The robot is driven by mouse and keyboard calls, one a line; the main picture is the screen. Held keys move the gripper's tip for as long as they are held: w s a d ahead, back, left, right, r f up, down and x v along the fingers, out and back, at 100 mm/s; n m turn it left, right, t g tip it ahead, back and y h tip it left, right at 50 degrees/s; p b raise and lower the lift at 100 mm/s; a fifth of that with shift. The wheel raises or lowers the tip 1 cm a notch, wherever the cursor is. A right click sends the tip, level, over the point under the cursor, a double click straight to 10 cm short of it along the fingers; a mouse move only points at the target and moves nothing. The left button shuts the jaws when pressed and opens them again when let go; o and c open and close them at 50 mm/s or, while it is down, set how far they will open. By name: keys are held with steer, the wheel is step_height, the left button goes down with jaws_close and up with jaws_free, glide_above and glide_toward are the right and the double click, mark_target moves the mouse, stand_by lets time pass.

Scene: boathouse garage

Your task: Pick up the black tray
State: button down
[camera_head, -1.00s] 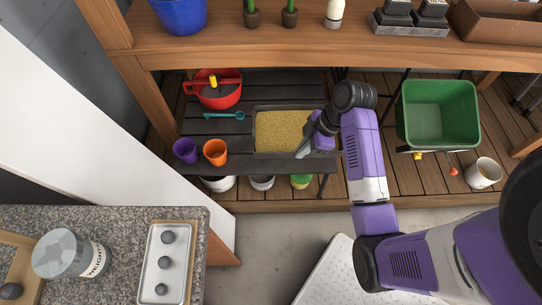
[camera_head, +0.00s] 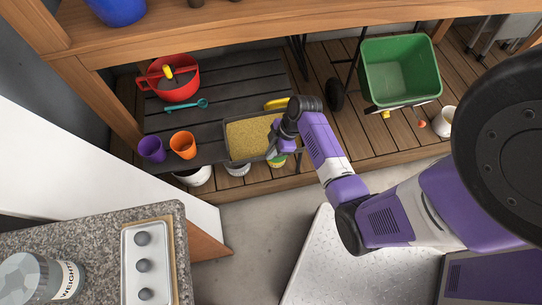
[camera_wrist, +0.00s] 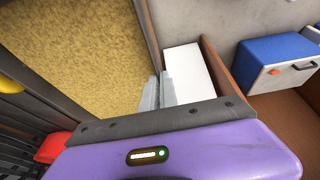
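The black tray (camera_head: 229,146), filled with yellow grainy material (camera_head: 248,137), is at the front right of the dark slatted table (camera_head: 218,101). Its front side reaches the table's front edge; the head view does not settle how high it is above the slats. My gripper (camera_head: 277,150) is at the tray's right side. In the wrist view the fingers (camera_wrist: 157,92) are close together at the tray's rim (camera_wrist: 148,32), apparently clamped on it. The fill also shows there (camera_wrist: 75,55).
A wooden shelf (camera_head: 200,37) overhangs the back. A green cart (camera_head: 400,72) stands right.

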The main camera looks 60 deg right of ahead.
steer(key=shift+f, duration=1.5)
steer(key=shift+f+b, duration=0.1)
steer(key=shift+b, duration=0.2)
steer(key=c, duration=1.6)
jaws_free()
steer(key=shift+c, duration=0.2)
